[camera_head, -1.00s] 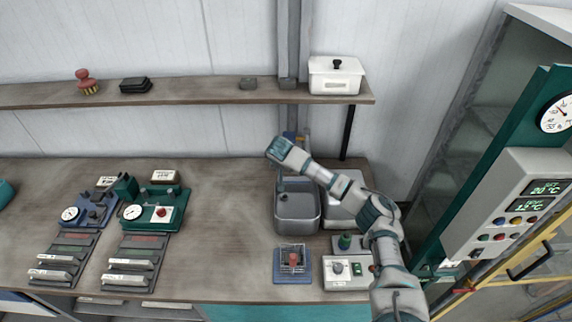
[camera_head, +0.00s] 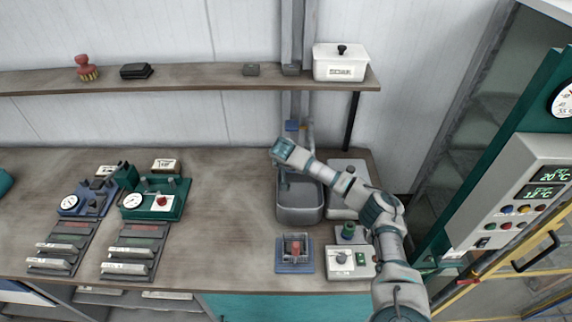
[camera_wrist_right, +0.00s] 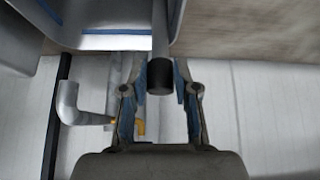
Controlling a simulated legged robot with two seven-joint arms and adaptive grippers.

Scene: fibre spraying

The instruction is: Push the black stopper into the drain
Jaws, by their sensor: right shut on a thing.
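The grey basin (camera_head: 300,214) stands on the right part of the bench; its rim also shows at the top of the right wrist view (camera_wrist_right: 110,40). My right gripper (camera_wrist_right: 162,76) is over the basin's back left corner. It is shut on a grey rod with a black end (camera_wrist_right: 160,80), which runs from between the fingers towards the basin. I cannot tell whether this rod belongs to the black stopper. In the head view my right wrist (camera_head: 290,152) hides the fingers. The drain and the basin floor under the gripper are hidden. My left gripper is not in view.
A bent grey tap pipe (camera_wrist_right: 70,103) is close to the gripper at the back. A wooden shelf (camera_head: 200,77) with a white box (camera_head: 340,68) runs above. A blue fixture (camera_head: 295,255) and a white switch box (camera_head: 350,262) stand in front. The bench middle is clear.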

